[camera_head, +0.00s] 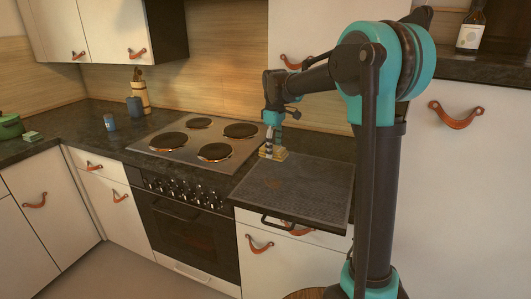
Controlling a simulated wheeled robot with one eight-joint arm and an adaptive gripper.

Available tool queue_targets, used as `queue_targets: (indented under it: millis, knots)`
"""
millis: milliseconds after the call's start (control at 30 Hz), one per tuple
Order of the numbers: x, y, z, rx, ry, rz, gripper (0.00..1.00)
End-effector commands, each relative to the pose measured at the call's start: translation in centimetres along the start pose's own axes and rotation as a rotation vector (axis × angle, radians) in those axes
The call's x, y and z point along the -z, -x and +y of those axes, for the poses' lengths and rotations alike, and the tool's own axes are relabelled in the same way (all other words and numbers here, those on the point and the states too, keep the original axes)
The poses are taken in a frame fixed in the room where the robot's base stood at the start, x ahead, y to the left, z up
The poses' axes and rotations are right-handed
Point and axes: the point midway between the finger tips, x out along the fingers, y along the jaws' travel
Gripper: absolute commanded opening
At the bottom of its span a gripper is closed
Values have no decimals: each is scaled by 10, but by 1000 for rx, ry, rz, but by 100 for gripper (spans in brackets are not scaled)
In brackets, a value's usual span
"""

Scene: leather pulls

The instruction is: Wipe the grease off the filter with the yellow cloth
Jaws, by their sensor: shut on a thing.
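The filter (315,192) is a dark, flat, framed panel lying on the counter right of the hob, with a dark handle at its front edge. A faint brownish patch (273,183), which looks like grease, shows on its left part. The yellow cloth (280,155) is a small pale-yellow bundle at the filter's far left corner. My gripper (270,152) points down there and is shut on the cloth. The fingers are small in view, and I cannot tell whether the cloth touches the filter.
The hob (198,140) with several burners is left of the filter. A blue cup (110,122), a utensil holder (141,96) and a green pot (10,126) stand farther left. A bottle (470,32) stands on a raised ledge at the upper right. My arm covers the counter's right side.

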Motion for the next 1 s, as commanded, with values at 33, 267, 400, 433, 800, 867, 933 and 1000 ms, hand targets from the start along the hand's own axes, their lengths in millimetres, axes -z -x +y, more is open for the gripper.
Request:
queue_targets:
  millis: [33,267,400,433,800,867,933,1000]
  knots:
    - [1,5,0,0,0,0,28]
    - [3,24,-2,0,-3,0,28]
    - [4,29,-2,0,-3,0,28]
    - [4,29,-2,0,-3,0,28]
    - [4,29,-2,0,-4,0,28]
    - [4,29,-2,0,-4,0,28]
    - [3,29,-1,0,-6,0,28]
    - [-1,29,0,0,-15,0,28]
